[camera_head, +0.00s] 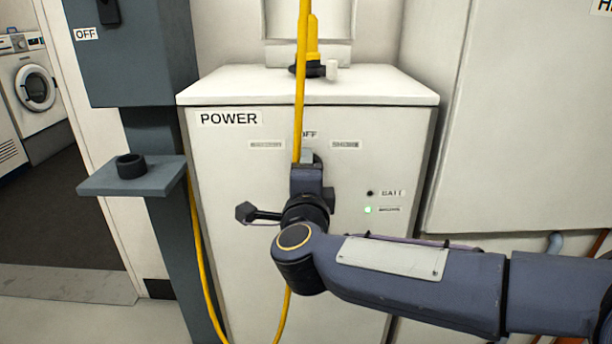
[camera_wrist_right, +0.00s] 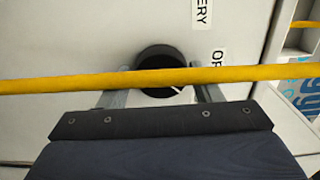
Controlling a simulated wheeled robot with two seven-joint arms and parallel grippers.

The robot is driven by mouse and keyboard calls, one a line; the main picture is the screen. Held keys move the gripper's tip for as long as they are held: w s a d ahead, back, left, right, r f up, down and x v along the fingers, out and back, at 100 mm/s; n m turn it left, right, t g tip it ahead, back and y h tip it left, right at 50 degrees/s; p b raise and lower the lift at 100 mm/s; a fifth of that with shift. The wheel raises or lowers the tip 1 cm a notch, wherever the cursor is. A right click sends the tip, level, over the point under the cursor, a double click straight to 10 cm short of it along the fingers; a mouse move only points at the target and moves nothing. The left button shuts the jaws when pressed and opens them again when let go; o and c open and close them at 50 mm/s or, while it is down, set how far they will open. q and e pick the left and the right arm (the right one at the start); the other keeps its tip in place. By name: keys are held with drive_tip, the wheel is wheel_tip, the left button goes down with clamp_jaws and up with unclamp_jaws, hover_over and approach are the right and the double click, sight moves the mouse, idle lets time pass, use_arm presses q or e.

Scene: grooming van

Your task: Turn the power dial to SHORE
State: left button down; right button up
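The POWER cabinet (camera_head: 250,200) faces me, with an OFF label (camera_head: 309,135) at the top of the dial area and a small blurred label on each side. The dark round dial (camera_wrist_right: 160,59) shows in the right wrist view, with a pale mark near its lower right edge; in the head view my right arm hides it. My right gripper (camera_head: 308,162) is at the panel just below OFF. In its wrist view, the two grey fingers (camera_wrist_right: 160,94) stand apart on either side of the dial; contact is unclear. My left gripper is not in view.
A yellow cable (camera_head: 300,85) hangs in front of the cabinet and crosses close before the fingers in the wrist view. A green lamp (camera_head: 368,210) is lit below a dark lamp (camera_head: 370,193). A grey box (camera_head: 135,50) and a small shelf (camera_head: 130,178) stand at left.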

drive_tip(key=shift+o, duration=1.3)
drive_tip(key=shift+s, duration=0.1)
drive_tip(key=s+p, duration=0.1)
drive_tip(key=s, duration=0.6)
drive_tip(key=shift+s+p, duration=0.3)
drive_tip(key=shift+s, duration=0.05)
